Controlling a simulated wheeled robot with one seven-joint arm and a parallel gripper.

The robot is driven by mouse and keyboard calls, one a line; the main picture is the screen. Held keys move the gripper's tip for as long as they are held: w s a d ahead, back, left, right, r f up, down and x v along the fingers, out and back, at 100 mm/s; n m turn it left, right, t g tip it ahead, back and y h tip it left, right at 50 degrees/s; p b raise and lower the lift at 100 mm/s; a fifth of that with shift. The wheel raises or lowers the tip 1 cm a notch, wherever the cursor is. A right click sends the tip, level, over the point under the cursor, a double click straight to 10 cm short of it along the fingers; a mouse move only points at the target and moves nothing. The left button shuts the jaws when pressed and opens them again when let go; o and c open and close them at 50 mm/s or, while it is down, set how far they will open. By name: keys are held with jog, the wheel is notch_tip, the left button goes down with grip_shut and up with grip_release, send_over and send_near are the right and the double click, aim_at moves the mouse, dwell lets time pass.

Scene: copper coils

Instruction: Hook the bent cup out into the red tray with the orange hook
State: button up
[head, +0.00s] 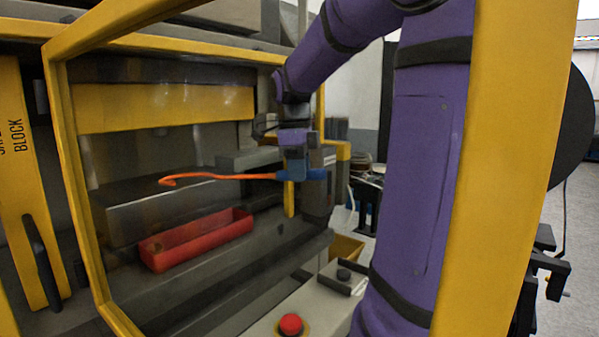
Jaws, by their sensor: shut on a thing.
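The orange hook (225,177) is held level above the red tray, its bent tip to the left and its blue handle at the right. My gripper (290,196) is shut on the blue handle and points down. The red tray (208,242) lies on the dark ledge inside the yellow-framed machine, below and left of my gripper. I cannot make out the bent cup for certain. A small brownish patch shows at the tray's left end, too small to tell what it is.
A yellow frame (78,190) surrounds the machine opening, with a grey block (165,205) behind the tray. A red button (290,323) stands on the pale housing in front. My purple arm covers the right of the view.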

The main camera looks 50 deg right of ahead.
jog(key=shift+r, duration=2.6)
jog(key=shift+s, duration=0.15)
jog(key=s, duration=2)
jog(key=shift+s+d+r, duration=0.25)
jog(key=shift+s+d, duration=0.1)
jog(key=shift+s, duration=0.05)
dwell(0.4)
